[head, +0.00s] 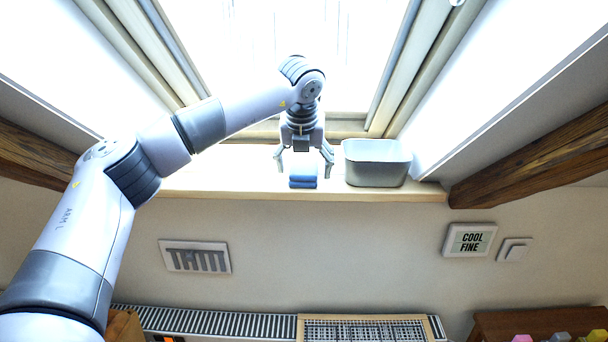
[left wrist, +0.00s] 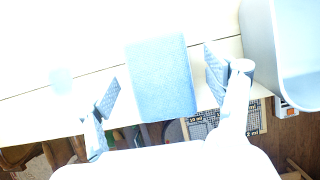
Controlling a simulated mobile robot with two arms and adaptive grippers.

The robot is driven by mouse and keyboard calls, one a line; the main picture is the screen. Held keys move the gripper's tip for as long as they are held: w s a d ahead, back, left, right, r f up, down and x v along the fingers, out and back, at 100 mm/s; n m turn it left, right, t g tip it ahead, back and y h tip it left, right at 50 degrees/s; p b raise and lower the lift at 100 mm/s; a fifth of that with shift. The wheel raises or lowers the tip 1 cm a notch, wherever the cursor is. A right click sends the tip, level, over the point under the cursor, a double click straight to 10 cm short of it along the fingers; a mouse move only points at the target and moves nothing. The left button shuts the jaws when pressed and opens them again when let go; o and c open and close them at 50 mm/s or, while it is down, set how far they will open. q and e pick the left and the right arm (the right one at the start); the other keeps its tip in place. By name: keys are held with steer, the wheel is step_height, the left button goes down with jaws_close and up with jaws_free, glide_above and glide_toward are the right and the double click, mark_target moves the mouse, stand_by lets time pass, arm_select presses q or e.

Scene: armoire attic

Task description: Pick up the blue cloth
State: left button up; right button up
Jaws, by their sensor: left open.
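The blue cloth (head: 303,180) is a small folded stack on the window sill, near its front edge. In the left wrist view the cloth (left wrist: 162,78) is a pale blue block between the two fingers. My left gripper (head: 304,170) points at the sill with its fingers open on both sides of the cloth. My right gripper is not in view.
A grey bin (head: 376,164) stands on the sill (head: 225,183) just right of the cloth; it also shows in the left wrist view (left wrist: 258,45). The window frame rises behind. A radiator (head: 220,322) is below.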

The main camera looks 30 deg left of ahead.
arm_select(q)
steer(key=shift+c, duration=0.2)
steer(key=c, duration=1.2)
